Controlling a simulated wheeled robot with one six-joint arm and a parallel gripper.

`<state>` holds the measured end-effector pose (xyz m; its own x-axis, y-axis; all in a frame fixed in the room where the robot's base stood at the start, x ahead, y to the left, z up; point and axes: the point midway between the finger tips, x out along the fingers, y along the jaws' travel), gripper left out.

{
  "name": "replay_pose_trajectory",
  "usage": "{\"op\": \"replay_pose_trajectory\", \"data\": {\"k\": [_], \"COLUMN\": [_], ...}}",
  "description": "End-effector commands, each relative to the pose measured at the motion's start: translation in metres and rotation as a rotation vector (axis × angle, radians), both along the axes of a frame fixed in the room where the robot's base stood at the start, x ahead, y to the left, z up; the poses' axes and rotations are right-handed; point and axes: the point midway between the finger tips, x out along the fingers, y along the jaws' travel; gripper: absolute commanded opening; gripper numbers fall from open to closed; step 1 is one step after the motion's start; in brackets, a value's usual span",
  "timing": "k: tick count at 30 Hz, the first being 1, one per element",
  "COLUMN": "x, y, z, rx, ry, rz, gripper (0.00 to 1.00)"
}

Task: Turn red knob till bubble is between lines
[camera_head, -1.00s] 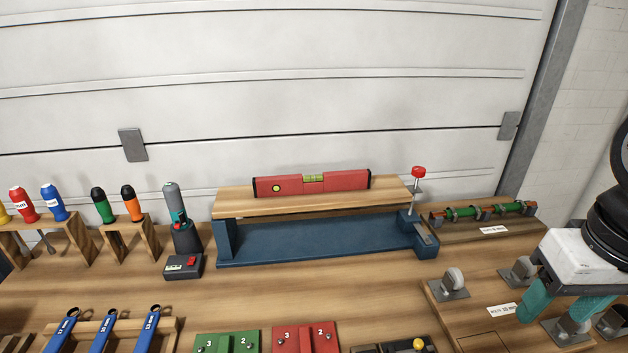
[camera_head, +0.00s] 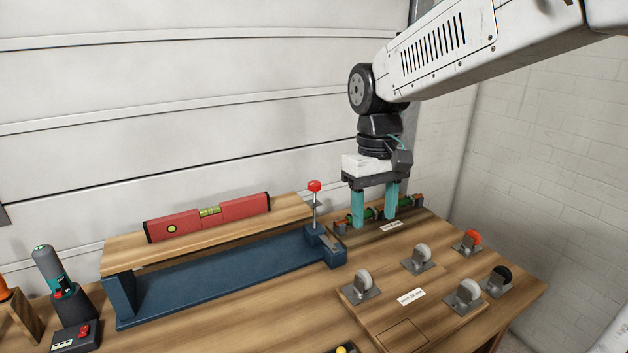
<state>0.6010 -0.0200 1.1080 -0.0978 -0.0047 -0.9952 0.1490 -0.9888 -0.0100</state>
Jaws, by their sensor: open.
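The red knob (camera_head: 315,186) sits on top of a thin upright rod at the right end of the wooden board (camera_head: 120,258). The red spirit level (camera_head: 185,222) lies on that board, with a yellow-green vial (camera_head: 210,212) in its middle. The bubble and its lines are too small to make out. The board rests over a blue metal base (camera_head: 210,270). My gripper (camera_head: 374,222) points down with its two teal fingers apart and empty. In the picture it is right of the knob and not touching it, in front of a green rod.
A green rod in holders (camera_head: 368,214) lies behind my fingers. Several casters, one of them orange (camera_head: 469,240), stand on the bench at right. A grey-and-teal tool (camera_head: 52,272) stands at left, by a small box with a red switch (camera_head: 78,337). A white wall is behind.

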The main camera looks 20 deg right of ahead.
Motion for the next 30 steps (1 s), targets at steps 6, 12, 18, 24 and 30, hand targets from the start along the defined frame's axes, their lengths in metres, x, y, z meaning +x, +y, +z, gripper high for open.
{"op": "replay_pose_trajectory", "data": {"k": [6, 12, 18, 24, 30], "x": [0.112, 0.210, 0.286, 0.301, 0.300], "y": [0.008, 0.015, 0.020, 0.021, 0.020], "z": [-0.013, -0.034, -0.031, -0.005, -0.024], "rx": [0.017, 0.037, 0.045, 0.040, 0.042], "ry": [0.027, 0.016, -0.046, -0.092, -0.089], "rz": [0.165, 0.360, 0.576, 0.739, 0.760], "gripper": [0.54, 0.54, 0.54, 0.54, 0.54]}}
